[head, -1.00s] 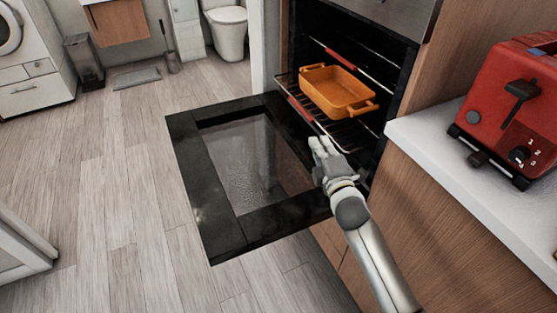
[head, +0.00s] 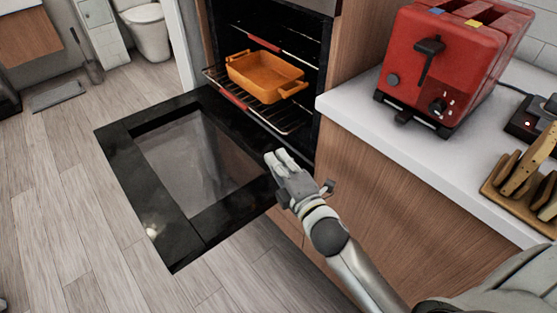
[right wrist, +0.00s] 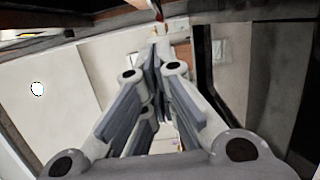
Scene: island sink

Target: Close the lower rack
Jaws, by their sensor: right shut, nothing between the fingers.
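The lower rack (head: 232,98) is a wire shelf with a red front strip, pulled part of the way out of the oven. An orange baking dish (head: 264,76) with two handles sits on it. The black oven door (head: 125,170) with its glass panel hangs open and flat in front. My right gripper (head: 276,160) is shut and empty, over the inner edge of the door, below and to the right of the rack and apart from it. In the right wrist view, its fingers (right wrist: 155,55) meet at the tips. My left gripper is not in view.
An upper rack (head: 262,40), also with a red strip, is inside the oven. A red toaster (head: 455,65) and a wooden holder (head: 525,190) stand on the white counter (head: 345,105) at the right.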

